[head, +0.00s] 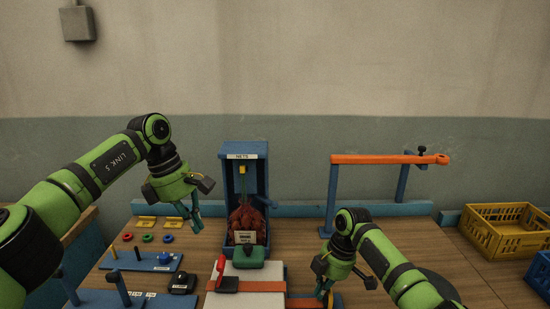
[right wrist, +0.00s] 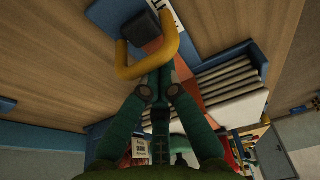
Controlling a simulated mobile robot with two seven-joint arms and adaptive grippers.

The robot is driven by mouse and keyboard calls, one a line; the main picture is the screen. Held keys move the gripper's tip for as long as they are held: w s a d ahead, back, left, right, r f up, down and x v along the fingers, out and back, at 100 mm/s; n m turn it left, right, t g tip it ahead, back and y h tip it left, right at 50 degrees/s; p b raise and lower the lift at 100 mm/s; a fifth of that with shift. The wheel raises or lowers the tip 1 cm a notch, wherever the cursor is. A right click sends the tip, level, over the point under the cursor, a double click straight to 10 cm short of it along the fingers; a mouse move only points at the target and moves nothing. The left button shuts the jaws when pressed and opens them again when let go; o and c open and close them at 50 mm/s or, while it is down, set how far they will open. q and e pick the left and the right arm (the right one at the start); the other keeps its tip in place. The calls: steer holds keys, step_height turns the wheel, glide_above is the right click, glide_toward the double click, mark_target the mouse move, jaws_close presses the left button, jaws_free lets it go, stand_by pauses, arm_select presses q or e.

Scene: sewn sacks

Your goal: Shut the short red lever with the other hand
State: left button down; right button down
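A short red lever (head: 220,268) stands at the left end of the white stack (head: 246,299), above a red and black piece (head: 228,285). My left gripper (head: 193,221) hangs in the air left of the blue stand, above and left of the lever, and holds nothing visible. Its fingers show small, so their gap is unclear. My right gripper (head: 326,294) is low at the right end of the white stack. In the right wrist view its fingers (right wrist: 158,82) come together at a yellow U-shaped handle (right wrist: 174,50), apparently shut on it.
A blue stand (head: 230,180) holds a red net sack (head: 248,218) behind a green block (head: 248,257). An orange bar on blue posts (head: 385,159) stands behind my right arm. A yellow crate (head: 500,235) is at right. Blue pegged boards (head: 140,262) and coloured rings lie at left.

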mark_target(223, 261)
steer(key=shift+d+f, duration=0.1)
steer(key=shift+d, duration=0.05)
arm_select(q)
steer(key=shift+y, duration=0.3)
steer(key=shift+a+x, duration=0.2)
steer(key=shift+x, duration=2.35)
steer(key=shift+a+x, duration=0.15)
steer(key=shift+x, duration=2.35)
steer(key=shift+s+d+f, duration=0.1)
steer(key=shift+s, duration=0.05)
steer(key=shift+d+f, duration=0.1)
steer(key=shift+d, duration=1.7)
steer(key=shift+d+f, duration=0.75)
